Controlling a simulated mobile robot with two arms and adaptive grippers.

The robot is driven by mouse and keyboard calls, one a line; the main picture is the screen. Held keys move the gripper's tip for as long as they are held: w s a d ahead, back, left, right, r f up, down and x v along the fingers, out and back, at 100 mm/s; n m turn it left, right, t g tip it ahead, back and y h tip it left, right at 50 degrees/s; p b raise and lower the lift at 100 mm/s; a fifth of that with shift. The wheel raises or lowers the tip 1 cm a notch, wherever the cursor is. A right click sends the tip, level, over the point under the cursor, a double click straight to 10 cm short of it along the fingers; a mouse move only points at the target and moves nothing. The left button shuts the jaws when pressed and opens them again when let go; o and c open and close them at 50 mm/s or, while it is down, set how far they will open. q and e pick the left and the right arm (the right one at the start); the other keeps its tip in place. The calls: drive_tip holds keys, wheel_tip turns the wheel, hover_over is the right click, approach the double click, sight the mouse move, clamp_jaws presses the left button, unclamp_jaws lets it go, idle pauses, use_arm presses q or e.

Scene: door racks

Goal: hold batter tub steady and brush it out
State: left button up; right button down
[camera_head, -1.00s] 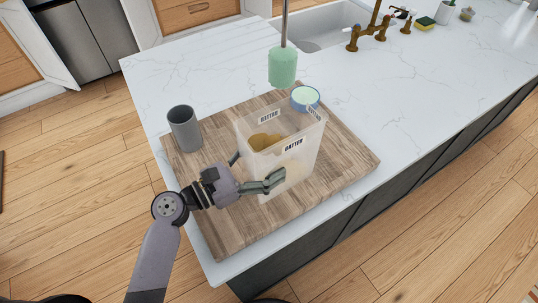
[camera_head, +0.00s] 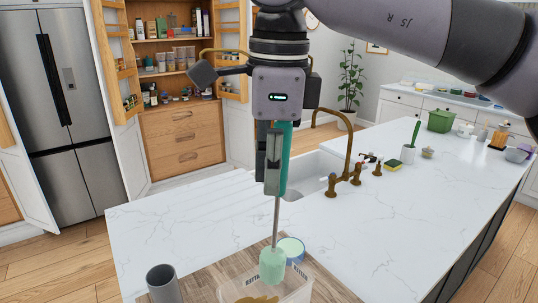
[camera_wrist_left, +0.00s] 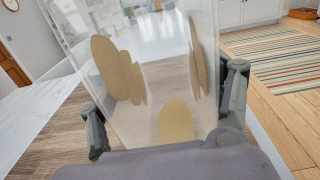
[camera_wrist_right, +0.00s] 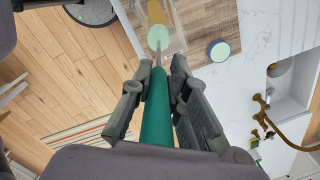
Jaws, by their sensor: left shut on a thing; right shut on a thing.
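The clear batter tub (camera_head: 290,286) stands on the wooden board at the bottom of the head view, with brown batter (camera_head: 257,299) in it. In the left wrist view the tub (camera_wrist_left: 160,60) shows tan batter patches (camera_wrist_left: 176,120) on its walls. My left gripper (camera_wrist_left: 165,110) is shut on the tub, a finger on each side; it is out of the head view. My right gripper (camera_head: 274,160) is shut on the brush's green handle (camera_wrist_right: 157,115). The brush's pale green head (camera_head: 272,264) hangs on a thin rod at the tub's opening; whether it touches the tub is unclear.
A grey cup (camera_head: 162,284) stands on the board left of the tub. A round blue-rimmed container (camera_head: 291,249) sits just behind the tub. The sink (camera_head: 308,172) and brass tap (camera_head: 345,170) lie beyond. The white counter (camera_head: 430,210) to the right is mostly clear.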

sight(265, 273)
drive_tip(key=shift+w+a+f, duration=0.15)
drive_tip(key=shift+w+f, duration=0.1)
drive_tip(key=shift+f, duration=3.25)
drive_tip(key=shift+w+a+f, duration=0.2)
drive_tip(key=shift+f, duration=3.35)
drive_tip(key=shift+w+a+f, duration=0.15)
drive_tip(key=shift+w+f, duration=0.1)
drive_tip(key=shift+f, duration=3.25)
drive_tip(key=shift+s+a, duration=0.45)
drive_tip(key=shift+a, duration=0.2)
drive_tip(key=shift+s+a, duration=0.4)
drive_tip(key=shift+a, duration=0.2)
drive_tip(key=shift+w, duration=0.15)
drive_tip(key=shift+w+a, duration=0.5)
drive_tip(key=shift+w, duration=0.15)
drive_tip(key=shift+r, duration=0.2)
